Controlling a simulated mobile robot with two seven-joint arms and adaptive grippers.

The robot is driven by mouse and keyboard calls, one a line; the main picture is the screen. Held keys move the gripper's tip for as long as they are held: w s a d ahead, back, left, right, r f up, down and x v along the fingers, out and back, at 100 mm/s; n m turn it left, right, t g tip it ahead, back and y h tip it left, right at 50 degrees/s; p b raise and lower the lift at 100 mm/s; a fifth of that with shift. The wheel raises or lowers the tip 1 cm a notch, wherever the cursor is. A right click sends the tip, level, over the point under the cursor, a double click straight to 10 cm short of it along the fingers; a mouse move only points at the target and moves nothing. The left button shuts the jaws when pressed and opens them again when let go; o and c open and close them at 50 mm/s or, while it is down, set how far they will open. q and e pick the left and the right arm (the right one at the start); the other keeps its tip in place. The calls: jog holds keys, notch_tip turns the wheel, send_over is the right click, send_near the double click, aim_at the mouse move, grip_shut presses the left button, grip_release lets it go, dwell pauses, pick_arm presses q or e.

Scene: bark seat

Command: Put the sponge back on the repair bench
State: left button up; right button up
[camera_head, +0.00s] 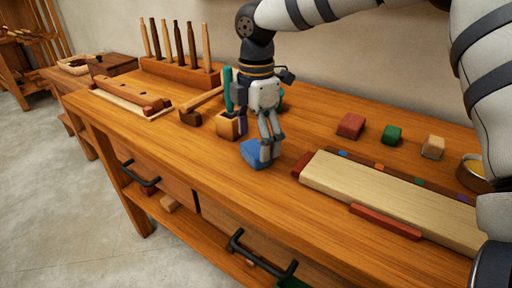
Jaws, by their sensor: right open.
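The blue block (255,153), which looks like the sponge, lies on the wooden repair bench (240,195), a little left of the middle of the top. My right gripper (267,150) points down at it, with its fingertips at the right side of the block and overlapping it in the picture. The gripper is open. Whether the fingers touch the block cannot be told. The far part of the block is partly hidden by the fingers. My left gripper is not in view.
A pale board (390,195) with red strips lies to the right. Red (351,126), green (392,135) and tan (433,147) blocks sit behind it. A tool rack (180,77) stands at the back left. The front left top is clear.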

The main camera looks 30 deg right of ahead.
aim_at(256, 148)
notch_tip(256, 148, up, 9)
jog(key=shift+r, duration=0.15)
jog(key=shift+s, duration=0.1)
